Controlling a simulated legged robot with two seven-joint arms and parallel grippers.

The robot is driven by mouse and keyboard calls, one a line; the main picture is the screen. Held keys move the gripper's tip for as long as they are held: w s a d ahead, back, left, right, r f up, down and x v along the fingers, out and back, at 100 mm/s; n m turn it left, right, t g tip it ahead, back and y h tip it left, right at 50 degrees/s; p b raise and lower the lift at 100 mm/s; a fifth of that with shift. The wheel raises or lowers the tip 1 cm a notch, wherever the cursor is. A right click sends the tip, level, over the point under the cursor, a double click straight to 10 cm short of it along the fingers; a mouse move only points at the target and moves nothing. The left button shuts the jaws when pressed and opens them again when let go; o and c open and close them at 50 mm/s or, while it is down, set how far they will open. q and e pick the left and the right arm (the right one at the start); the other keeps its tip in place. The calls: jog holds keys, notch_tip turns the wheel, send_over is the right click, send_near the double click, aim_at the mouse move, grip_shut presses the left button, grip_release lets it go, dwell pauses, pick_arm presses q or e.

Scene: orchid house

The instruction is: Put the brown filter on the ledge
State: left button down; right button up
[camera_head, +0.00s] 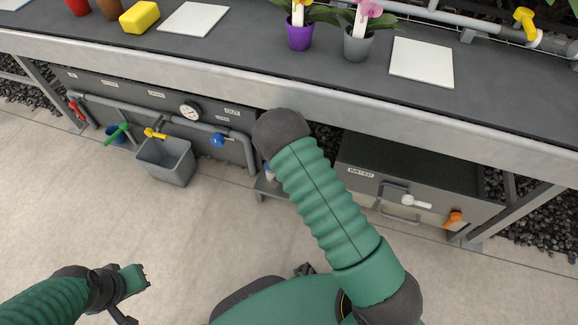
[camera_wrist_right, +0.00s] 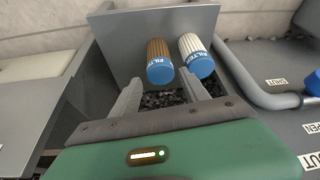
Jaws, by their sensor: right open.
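The brown filter (camera_wrist_right: 158,62) has a blue cap labelled FILTER and is in the right wrist view. It is beside a white filter (camera_wrist_right: 196,56) with a similar cap, against a flat grey plate (camera_wrist_right: 125,42) that may be the ledge. My right gripper (camera_wrist_right: 160,90) is open and empty, its fingers just short of the brown filter's cap. A small grey shelf edge (camera_head: 265,187) shows beside that arm, under the bench. My left gripper (camera_head: 132,293) is low at the left, away from the bench; its jaw state is unclear.
The bench (camera_head: 205,50) holds a yellow sponge (camera_head: 139,17), white tiles and potted orchids. Below are a pipe panel with valves, a grey bucket (camera_head: 165,160) and a WATER cabinet (camera_head: 400,175). In the wrist view a pipe (camera_wrist_right: 262,95) runs right of the filters. Open floor lies in front.

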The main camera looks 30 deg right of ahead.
jog(key=s+a+r+n+y+p, duration=0.15)
jog(key=s+a+r, duration=0.3)
jog(key=r, duration=0.45)
jog(key=s+a+r+n+y+p, duration=0.15)
jog(key=s+a+r, duration=0.3)
jog(key=r, duration=0.45)
pick_arm(q)
jog(key=v, duration=0.3)
jog(key=shift+w+r+b, duration=0.3)
jog(key=shift+r+b, duration=0.05)
jog(key=shift+b, duration=0.05)
pick_arm(e)
jog(key=s+a+r+n, duration=0.1)
jog(key=s+r+n, duration=0.1)
jog(key=s, duration=0.4)
jog(key=s+a+r+n, duration=0.2)
jog(key=s+r+n, duration=0.1)
jog(key=s+r, duration=0.2)
jog(key=shift+s+a+r+g, duration=0.15)
jog(key=shift+s+a+g, duration=0.2)
jog(key=shift+s, duration=0.35)
jog(key=shift+d, duration=0.15)
